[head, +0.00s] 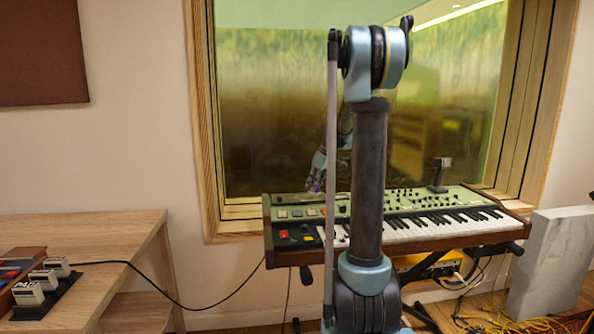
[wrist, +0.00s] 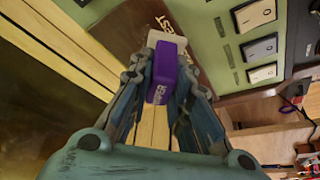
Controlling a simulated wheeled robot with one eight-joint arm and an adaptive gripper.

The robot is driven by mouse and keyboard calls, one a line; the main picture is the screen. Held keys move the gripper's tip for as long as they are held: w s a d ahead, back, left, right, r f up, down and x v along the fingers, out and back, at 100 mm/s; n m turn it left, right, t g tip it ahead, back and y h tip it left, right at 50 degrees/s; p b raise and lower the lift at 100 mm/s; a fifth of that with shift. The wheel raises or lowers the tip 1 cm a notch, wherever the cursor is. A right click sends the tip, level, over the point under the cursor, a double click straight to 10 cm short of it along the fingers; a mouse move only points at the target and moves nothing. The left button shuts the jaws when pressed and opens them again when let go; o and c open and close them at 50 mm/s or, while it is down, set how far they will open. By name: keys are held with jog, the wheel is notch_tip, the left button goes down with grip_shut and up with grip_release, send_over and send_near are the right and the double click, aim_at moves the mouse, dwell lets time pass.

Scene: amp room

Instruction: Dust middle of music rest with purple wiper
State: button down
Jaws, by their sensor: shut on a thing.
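My gripper (wrist: 164,76) is shut on the purple wiper (wrist: 164,82) in the wrist view. The wiper has a purple body with pale lettering and a whitish end (wrist: 167,40) pointing away from my wrist. That end is close to the brown wooden side of the keyboard (wrist: 128,25); I cannot tell if they touch. In the head view my gripper (head: 317,172) is partly hidden behind my arm, at the keyboard's back left. A small dark upright piece (head: 440,170) stands at the back right of the keyboard (head: 455,222). I cannot clearly make out a music rest.
A wood-framed window (head: 270,110) is right behind the keyboard. A wooden desk (head: 100,235) with small devices stands at left. A grey panel (head: 548,262) and tangled cables (head: 520,325) are at right. Switches (wrist: 258,14) on the green panel are close to my gripper.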

jog(key=shift+s+a+r, duration=0.1)
jog(key=shift+s+r, duration=0.1)
jog(key=shift+r, duration=2.75)
jog(key=shift+w, duration=0.1)
